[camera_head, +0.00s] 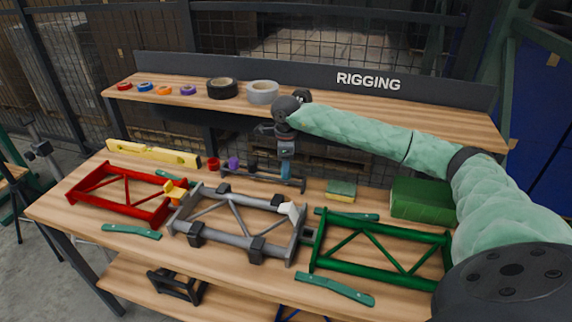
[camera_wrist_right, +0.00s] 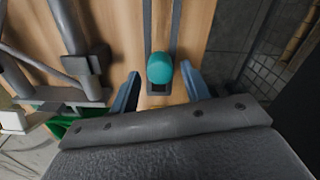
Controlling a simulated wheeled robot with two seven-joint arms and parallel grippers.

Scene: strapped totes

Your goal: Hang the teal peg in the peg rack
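The teal peg (camera_wrist_right: 160,68) shows its rounded end in the right wrist view, at a dark slot of the grey peg rack (camera_wrist_right: 148,30). I cannot tell how deep it sits. My right gripper (camera_wrist_right: 160,90) has its two blue fingers apart, one on each side of the peg, with a visible gap at both sides. In the head view the right gripper (camera_head: 286,170) points down at the right part of the low grey rack (camera_head: 243,180) behind the grey frame. The gripper hides the teal peg there. My left gripper is out of view.
Red (camera_head: 125,206), grey (camera_head: 246,201) and green (camera_head: 385,278) frames fill the bench front. A red cup-like piece (camera_head: 213,164) and a purple one (camera_head: 234,163) stand by the rack. A green box (camera_head: 420,200) lies right. Tape rolls (camera_head: 222,88) sit on the shelf.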

